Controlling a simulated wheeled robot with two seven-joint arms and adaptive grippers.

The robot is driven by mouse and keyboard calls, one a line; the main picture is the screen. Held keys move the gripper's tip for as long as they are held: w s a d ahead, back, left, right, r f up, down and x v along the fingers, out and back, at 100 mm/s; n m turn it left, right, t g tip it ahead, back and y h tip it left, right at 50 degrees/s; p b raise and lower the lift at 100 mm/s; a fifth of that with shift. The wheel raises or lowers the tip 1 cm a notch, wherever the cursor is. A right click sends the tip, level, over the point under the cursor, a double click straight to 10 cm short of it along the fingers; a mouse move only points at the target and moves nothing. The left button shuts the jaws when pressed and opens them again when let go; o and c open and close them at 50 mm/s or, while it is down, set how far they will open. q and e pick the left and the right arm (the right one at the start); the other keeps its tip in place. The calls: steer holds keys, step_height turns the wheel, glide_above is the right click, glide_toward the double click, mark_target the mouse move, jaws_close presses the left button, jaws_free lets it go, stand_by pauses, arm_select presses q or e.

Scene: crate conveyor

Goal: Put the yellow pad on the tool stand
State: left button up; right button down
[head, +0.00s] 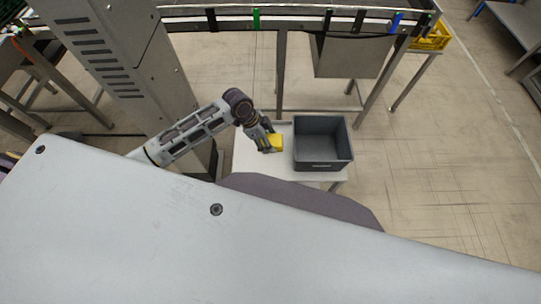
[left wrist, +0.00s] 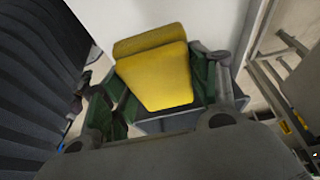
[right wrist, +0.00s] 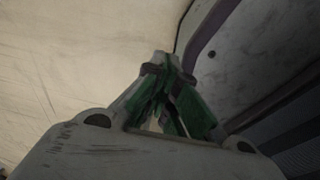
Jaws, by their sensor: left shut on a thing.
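The yellow pad (head: 275,142) is held in my left gripper (head: 268,146), over the left part of a small pale-topped stand (head: 247,160) that I take for the tool stand. In the left wrist view the pad (left wrist: 160,80) sits between the green-lined fingers of the left gripper (left wrist: 165,90), with the pale top (left wrist: 210,18) behind it. I cannot tell whether the pad touches the top. My right gripper (right wrist: 163,65) has its fingertips together, with nothing seen between them; it is not visible in the head view.
An open, empty-looking grey crate (head: 322,166) stands on the same top, just right of the pad. A conveyor frame (head: 300,25) with a grey box under it runs behind. A yellow crate (head: 432,37) is at the back right. The floor to the right is clear.

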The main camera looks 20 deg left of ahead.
arm_select(q)
steer(key=shift+f, duration=0.4)
glide_above(272, 157)
steer(key=a, duration=0.2)
steer(key=f, duration=0.4)
steer(key=shift+s+d+f, duration=0.1)
steer(key=shift+s+d, duration=0.05)
steer(key=shift+d, duration=0.05)
steer(key=shift+f, duration=1.1)
steer(key=shift+f+b, duration=0.4)
steer(key=shift+f, duration=1)
steer(key=o, duration=0.9)
steer(key=shift+f, duration=0.1)
arm_select(e)
steer(key=shift+w+d+f, duration=0.3)
steer(key=shift+w+d, duration=0.15)
steer(key=shift+w, duration=0.35)
